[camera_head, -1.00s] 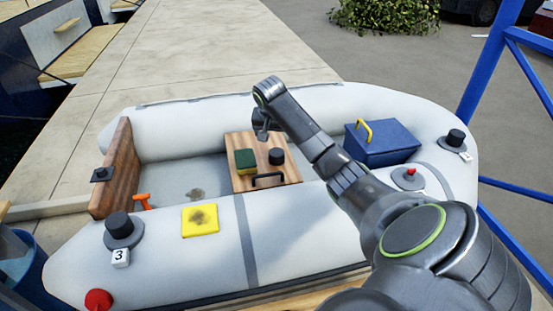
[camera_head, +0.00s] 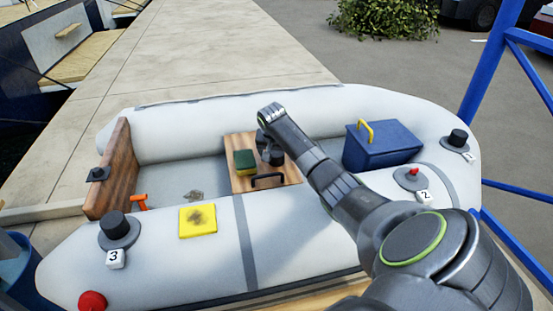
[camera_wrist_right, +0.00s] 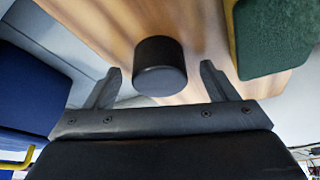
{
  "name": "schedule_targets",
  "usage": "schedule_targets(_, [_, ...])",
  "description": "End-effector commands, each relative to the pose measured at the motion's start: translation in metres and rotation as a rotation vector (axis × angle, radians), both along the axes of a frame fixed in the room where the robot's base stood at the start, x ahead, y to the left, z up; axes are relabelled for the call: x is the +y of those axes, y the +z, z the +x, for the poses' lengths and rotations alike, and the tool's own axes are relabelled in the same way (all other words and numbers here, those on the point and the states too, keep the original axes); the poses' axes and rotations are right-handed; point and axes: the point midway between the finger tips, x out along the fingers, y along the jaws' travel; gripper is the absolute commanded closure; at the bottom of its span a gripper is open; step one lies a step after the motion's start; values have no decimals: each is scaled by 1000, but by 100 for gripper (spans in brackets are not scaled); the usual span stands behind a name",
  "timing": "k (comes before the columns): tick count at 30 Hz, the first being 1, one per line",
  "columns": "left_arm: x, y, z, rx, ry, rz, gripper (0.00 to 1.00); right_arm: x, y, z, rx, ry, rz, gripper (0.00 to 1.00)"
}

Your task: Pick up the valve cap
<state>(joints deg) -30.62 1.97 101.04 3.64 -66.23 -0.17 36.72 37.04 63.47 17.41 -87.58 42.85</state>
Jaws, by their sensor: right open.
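The valve cap, a short black cylinder (camera_wrist_right: 160,62), stands upright on the wooden seat board (camera_head: 240,184) inside the inflatable boat. In the right wrist view it lies between the lines of the two fingers, with a gap on each side. My right gripper (camera_wrist_right: 161,71) is open and empty, with its fingertips close to the cap. In the head view the cap (camera_head: 276,159) is partly covered by my right gripper (camera_head: 268,148), which hangs over the board. My left gripper is not in view.
A blue box (camera_head: 380,148) stands to the right. A yellow patch (camera_head: 198,221) and numbered valves (camera_head: 118,228) are on the near tube.

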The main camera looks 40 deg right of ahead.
Motion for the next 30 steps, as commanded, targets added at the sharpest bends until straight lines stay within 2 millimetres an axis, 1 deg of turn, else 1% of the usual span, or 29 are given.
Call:
schedule_targets(6, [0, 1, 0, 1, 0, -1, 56, 0, 0, 0, 0, 0, 0, 21])
schedule_targets(17, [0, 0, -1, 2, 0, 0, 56, 0, 0, 0, -1, 0, -1, 68])
schedule_targets(25, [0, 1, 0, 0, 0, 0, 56, 0, 3, 0, -1, 0, -2, 68])
schedule_targets(28, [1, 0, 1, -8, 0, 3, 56, -1, 13, 1, -2, -1, -2, 68])
schedule_targets(30, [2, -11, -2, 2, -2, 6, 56, -1, 24, 1, -4, -1, -3, 68])
